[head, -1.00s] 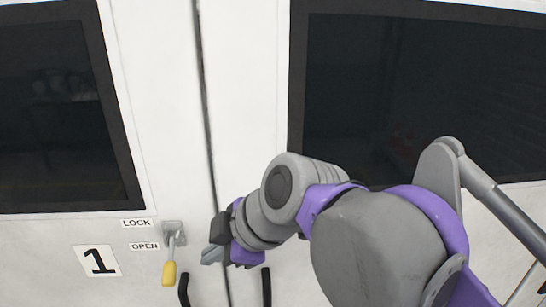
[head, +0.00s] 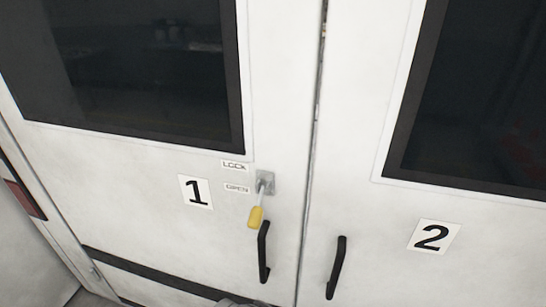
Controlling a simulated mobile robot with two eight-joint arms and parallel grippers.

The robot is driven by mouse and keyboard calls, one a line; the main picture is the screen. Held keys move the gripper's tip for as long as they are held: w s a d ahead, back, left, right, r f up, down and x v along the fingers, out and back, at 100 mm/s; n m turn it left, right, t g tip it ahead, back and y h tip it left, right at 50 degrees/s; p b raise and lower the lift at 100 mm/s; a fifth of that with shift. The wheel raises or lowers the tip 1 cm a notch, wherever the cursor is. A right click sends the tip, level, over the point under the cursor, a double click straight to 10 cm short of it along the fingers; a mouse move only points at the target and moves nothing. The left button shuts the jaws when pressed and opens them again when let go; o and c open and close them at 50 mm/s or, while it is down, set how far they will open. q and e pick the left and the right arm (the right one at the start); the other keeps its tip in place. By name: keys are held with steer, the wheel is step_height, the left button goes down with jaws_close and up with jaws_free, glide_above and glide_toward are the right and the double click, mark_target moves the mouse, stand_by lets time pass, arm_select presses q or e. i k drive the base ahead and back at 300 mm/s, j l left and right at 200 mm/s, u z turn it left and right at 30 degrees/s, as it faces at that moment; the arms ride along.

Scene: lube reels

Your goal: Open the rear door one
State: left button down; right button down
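Rear door one (head: 140,155) is the white door on the left, with a dark window and a label "1" (head: 195,192). It looks shut against the seam beside door two. A latch lever with a yellow grip (head: 256,216) hangs from a metal plate (head: 266,181) near door one's right edge. It points down and slightly left, below the "OPEN" label (head: 237,188); the "LOCK" label (head: 234,166) is above. Door one's black pull handle (head: 263,252) is just below the lever. Neither gripper shows; only a small grey piece, unclear what, shows at the bottom edge.
Door two (head: 380,220) stands on the right, with a label "2" (head: 434,237) and its own black handle (head: 336,268) close to the seam. A red lamp (head: 25,198) is at the far left. A dark strip crosses the bottom of door one.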

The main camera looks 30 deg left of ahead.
mark_target(155, 129)
steer(key=u, duration=2.05)
